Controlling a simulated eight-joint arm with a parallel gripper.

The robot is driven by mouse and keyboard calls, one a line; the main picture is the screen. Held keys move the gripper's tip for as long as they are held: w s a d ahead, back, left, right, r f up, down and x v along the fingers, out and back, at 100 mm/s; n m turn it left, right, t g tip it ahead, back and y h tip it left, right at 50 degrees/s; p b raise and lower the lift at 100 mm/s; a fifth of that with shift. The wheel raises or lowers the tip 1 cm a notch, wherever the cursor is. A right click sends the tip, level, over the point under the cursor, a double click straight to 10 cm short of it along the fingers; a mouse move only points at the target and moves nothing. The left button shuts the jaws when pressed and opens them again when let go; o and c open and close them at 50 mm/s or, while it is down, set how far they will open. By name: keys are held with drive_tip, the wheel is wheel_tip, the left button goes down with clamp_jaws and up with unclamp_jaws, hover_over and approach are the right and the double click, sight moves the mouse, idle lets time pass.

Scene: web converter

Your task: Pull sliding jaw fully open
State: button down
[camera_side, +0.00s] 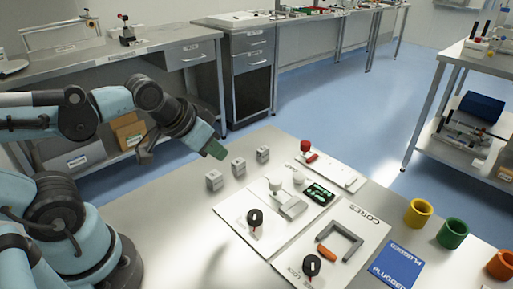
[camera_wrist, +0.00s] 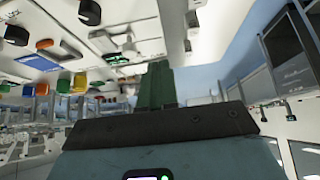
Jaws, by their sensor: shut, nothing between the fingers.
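My gripper (camera_side: 214,149) has green fingers, closed together and empty, in the air above and left of the table's small cubes. In the wrist view its fingers (camera_wrist: 156,86) point away from the camera. On the table, a white panel carries a black knob (camera_side: 255,218) with a red mark, a white post (camera_side: 275,185) and a light grey block (camera_side: 293,207). A narrow white plate (camera_side: 345,178) behind it has a red knob (camera_side: 305,146). I cannot tell for sure which part is the sliding jaw. My gripper is apart from all of these.
Several grey cubes (camera_side: 238,167) stand between my gripper and the panels. Yellow (camera_side: 418,212), green (camera_side: 452,233) and orange (camera_side: 500,264) rings stand right, near a blue sheet (camera_side: 396,266).

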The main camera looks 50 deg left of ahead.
drive_tip(key=c, duration=1.8)
unclamp_jaws()
drive_tip(key=shift+c, duration=0.2)
drive_tip(key=shift+o, duration=2.4)
drive_tip(key=shift+w+d+r, duration=0.1)
drive_tip(key=shift+w+r, duration=0.1)
drive_tip(key=shift+w, duration=0.05)
drive_tip(key=o, duration=0.6)
drive_tip(key=w+r+n+g, duration=0.1)
drive_tip(key=w+d+n+g, duration=0.1)
drive_tip(key=w+d+r+n+g, duration=0.1)
drive_tip(key=w, duration=0.1)
drive_tip(key=shift+r, duration=0.3)
drive_tip(key=n+g, duration=0.4)
drive_tip(key=n, duration=0.2)
hover_over(275, 179)
wheel_tip(275, 179, down, 13)
drive_tip(key=shift+d+r, duration=0.1)
drive_tip(key=shift+r, duration=0.1)
clamp_jaws()
